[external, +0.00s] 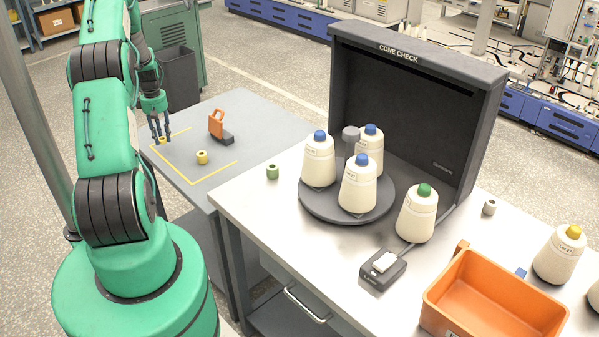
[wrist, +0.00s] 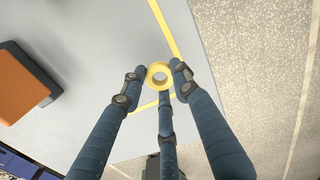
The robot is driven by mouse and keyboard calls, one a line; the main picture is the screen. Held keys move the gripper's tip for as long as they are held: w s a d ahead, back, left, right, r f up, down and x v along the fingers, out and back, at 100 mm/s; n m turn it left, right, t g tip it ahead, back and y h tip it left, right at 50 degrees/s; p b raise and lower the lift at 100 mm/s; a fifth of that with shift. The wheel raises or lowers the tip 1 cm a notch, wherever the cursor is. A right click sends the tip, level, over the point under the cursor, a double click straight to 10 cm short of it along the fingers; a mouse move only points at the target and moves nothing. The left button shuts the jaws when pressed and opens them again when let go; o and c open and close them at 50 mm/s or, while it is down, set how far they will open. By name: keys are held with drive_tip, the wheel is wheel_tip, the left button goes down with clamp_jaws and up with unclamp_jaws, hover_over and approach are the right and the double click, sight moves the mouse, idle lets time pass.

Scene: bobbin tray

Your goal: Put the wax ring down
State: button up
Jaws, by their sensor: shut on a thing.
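My gripper (external: 160,138) is low over the grey side table, at the upper left of the yellow taped outline (external: 171,170). Its fingers are shut on a yellow wax ring (external: 163,141). In the wrist view the fingertips (wrist: 160,77) close around the yellow ring (wrist: 151,78), its hole facing the camera, with a tape line beyond it. I cannot tell whether the ring touches the table. A second yellow ring (external: 202,157) stands on the table inside the outline.
An orange piece with a dark base (external: 217,124) stands on the side table, right of my gripper. A green ring (external: 272,172) is on the steel bench (external: 290,235). Cones stand on a round dark turntable (external: 325,208). An orange bin (external: 495,300) is at front right.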

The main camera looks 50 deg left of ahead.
sight(165, 147)
drive_tip(key=shift+w+a+f, duration=0.1)
drive_tip(key=shift+w+a, duration=0.2)
drive_tip(key=shift+a, duration=0.25)
drive_tip(key=shift+w+a, duration=0.3)
drive_tip(key=shift+a, duration=0.2)
drive_tip(key=shift+f, duration=0.1)
drive_tip(key=shift+f+b, duration=0.4)
drive_tip(key=shift+f, duration=1.25)
drive_tip(key=shift+f, duration=0.2)
drive_tip(key=o, duration=0.8)
drive_tip(key=shift+r, duration=0.2)
wheel_tip(165, 147, up, 12)
drive_tip(key=shift+r+p, duration=0.1)
drive_tip(key=shift+p, duration=0.7)
